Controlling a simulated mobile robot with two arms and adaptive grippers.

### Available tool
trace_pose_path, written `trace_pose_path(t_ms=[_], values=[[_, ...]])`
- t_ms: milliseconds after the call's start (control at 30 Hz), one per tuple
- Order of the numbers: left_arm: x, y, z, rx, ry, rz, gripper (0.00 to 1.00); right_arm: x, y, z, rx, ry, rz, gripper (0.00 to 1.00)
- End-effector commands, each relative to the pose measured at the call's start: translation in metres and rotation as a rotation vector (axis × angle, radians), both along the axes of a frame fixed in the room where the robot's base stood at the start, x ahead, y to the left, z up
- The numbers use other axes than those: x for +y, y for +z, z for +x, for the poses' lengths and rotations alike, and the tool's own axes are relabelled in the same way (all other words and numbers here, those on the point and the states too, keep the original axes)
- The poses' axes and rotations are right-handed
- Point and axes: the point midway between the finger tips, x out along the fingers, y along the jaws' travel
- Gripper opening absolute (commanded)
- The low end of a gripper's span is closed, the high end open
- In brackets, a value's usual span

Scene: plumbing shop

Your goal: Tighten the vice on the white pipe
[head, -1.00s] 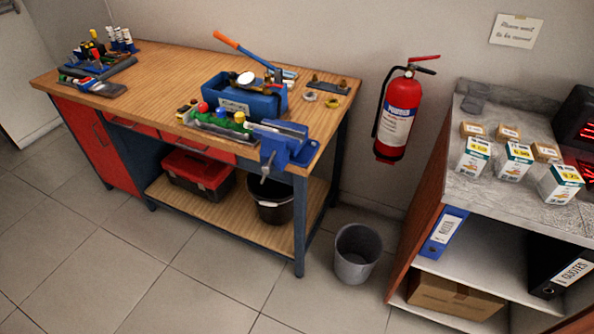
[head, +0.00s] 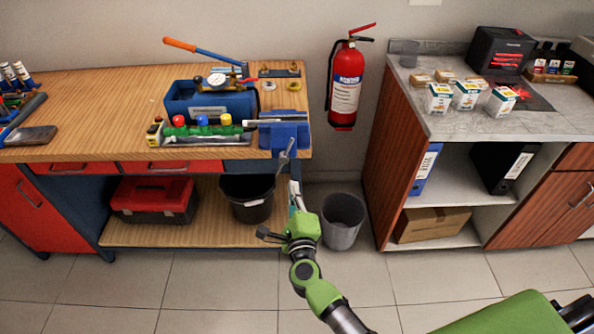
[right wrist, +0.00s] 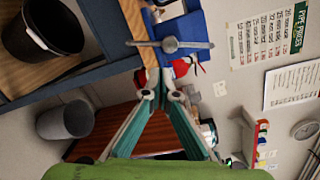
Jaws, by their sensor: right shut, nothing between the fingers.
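The blue vice (head: 285,137) is mounted at the front right corner of the wooden workbench (head: 90,100). Its metal handle bar (head: 286,152) hangs at the front, tilted. In the right wrist view the bar (right wrist: 190,44) lies across the blue vice body (right wrist: 190,28). A pale strip shows along the vice top; I cannot tell whether it is the white pipe. My right gripper (head: 295,196) is below the vice handle, fingers pointing up at it. In the right wrist view its teal fingers meet, shut and empty, apart from the bar. My left gripper is out of view.
A black bucket (head: 248,207) is on the lower shelf; a grey bin (head: 343,228) stands right of the bench. A fire extinguisher (head: 345,90) hangs behind.

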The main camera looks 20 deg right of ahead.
Motion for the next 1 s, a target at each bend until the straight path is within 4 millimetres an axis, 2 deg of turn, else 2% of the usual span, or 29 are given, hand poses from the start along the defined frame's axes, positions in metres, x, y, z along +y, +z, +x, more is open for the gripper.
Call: trace_pose_path(t_ms=[33, 100, 233, 433, 633, 1000], values=[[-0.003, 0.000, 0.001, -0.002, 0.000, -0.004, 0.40, -0.004, 0.023, 0.005, -0.045, -0.034, 0.103, 0.00], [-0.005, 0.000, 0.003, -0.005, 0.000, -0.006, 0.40, -0.009, 0.043, 0.008, -0.081, -0.068, 0.215, 0.00], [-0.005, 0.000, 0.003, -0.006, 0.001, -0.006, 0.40, -0.013, 0.060, 0.011, -0.113, -0.097, 0.327, 0.00], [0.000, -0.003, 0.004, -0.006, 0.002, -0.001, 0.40, -0.017, 0.061, 0.020, -0.118, -0.103, 0.346, 0.00], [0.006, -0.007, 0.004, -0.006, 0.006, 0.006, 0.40, -0.022, 0.061, 0.039, -0.118, -0.101, 0.344, 0.00], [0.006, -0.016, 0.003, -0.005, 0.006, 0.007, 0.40, -0.030, 0.061, 0.070, -0.117, -0.100, 0.341, 0.00]])
